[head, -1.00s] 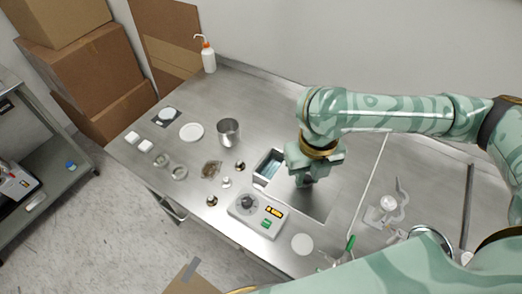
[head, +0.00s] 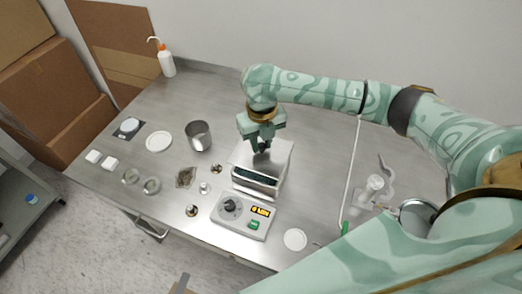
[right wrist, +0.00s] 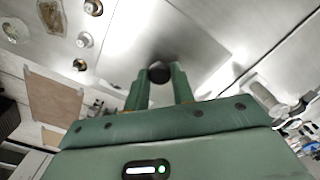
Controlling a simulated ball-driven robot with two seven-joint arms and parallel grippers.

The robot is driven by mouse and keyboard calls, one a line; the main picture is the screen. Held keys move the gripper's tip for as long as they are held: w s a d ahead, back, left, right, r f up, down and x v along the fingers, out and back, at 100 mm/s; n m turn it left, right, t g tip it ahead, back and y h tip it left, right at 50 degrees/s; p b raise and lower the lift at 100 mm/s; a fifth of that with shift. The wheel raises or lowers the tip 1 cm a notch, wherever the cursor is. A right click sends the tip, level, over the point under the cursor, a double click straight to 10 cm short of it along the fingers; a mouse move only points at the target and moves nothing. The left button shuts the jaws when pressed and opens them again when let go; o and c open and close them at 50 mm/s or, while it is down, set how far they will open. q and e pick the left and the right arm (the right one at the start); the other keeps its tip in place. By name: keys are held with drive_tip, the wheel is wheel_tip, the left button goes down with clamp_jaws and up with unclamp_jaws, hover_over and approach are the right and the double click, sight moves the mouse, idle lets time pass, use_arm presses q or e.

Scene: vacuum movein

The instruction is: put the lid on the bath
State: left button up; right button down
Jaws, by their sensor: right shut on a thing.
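The lid (head: 277,160) is a flat metal plate with a black knob. The bath (head: 254,192) is a metal box with a dark teal inside, behind the control box with the dial (head: 240,215). My right gripper (head: 262,150) is shut on the lid's knob, which shows between the fingers in the right wrist view (right wrist: 159,72). The lid is over most of the bath; a strip of the teal inside shows along the front edge. I cannot tell whether the lid touches the rim. My left gripper is not in view.
A metal beaker (head: 198,136), a white dish (head: 159,141) and several small weights and jars stand to the left. A wash bottle (head: 166,60) stands at the back. A white round disc (head: 295,240) lies at the front right.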

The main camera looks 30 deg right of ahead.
sight(261, 151)
wheel_tip(261, 151, down, 4)
drive_tip(key=shift+w+r+b, duration=0.15)
drive_tip(key=shift+r+b, duration=0.1)
drive_tip(key=shift+b, duration=0.25)
drive_tip(key=shift+r, duration=0.1)
drive_tip(key=shift+f, duration=0.6)
drive_tip(key=c, duration=1.2)
unclamp_jaws()
wheel_tip(261, 151, up, 13)
drive_tip(key=p, duration=0.3)
drive_tip(key=shift+r+p, duration=0.1)
drive_tip(key=shift+p, duration=0.25)
